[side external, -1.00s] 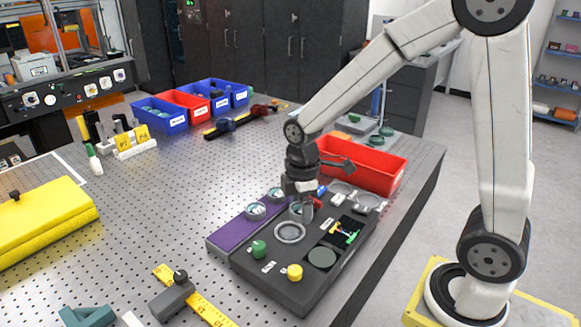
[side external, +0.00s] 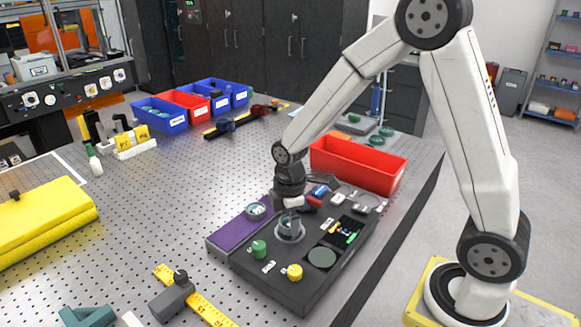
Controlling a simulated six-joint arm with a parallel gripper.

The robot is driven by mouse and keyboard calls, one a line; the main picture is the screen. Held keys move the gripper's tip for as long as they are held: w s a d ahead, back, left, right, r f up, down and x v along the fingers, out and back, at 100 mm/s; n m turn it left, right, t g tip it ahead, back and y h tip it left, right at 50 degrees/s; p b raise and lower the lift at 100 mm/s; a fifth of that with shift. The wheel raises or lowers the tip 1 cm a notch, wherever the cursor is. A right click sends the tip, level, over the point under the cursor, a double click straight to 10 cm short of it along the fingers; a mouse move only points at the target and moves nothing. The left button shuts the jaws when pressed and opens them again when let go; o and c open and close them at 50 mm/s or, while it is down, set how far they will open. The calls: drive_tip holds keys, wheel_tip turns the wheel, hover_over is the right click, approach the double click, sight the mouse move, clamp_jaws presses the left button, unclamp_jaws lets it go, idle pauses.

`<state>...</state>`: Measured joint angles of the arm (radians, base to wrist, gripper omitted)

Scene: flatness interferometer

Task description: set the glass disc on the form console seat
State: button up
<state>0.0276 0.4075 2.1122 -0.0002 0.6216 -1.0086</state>
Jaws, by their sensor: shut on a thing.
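My gripper (side external: 290,220) is shut on the glass disc (side external: 290,225), which shows as a small pale, clear patch between the fingers, partly hidden by them. It is low over the round, light-rimmed seat (side external: 290,239) on the dark form console (side external: 280,284). The disc lines up with the seat in this view. I cannot tell whether the disc touches the seat or is just above it.
A purple strip (side external: 228,236) beside the console holds another round disc (side external: 256,211). The console carries a green knob (side external: 259,248), a yellow knob (side external: 295,272), a dark round pad (side external: 322,258) and a small screen (side external: 347,231). A red bin (side external: 358,168) stands behind.

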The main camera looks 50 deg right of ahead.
drive_tip(key=shift+f, duration=0.65)
drive_tip(key=shift+f, duration=0.1)
drive_tip(key=shift+s+f, duration=0.1)
drive_tip(key=shift+f, duration=0.2)
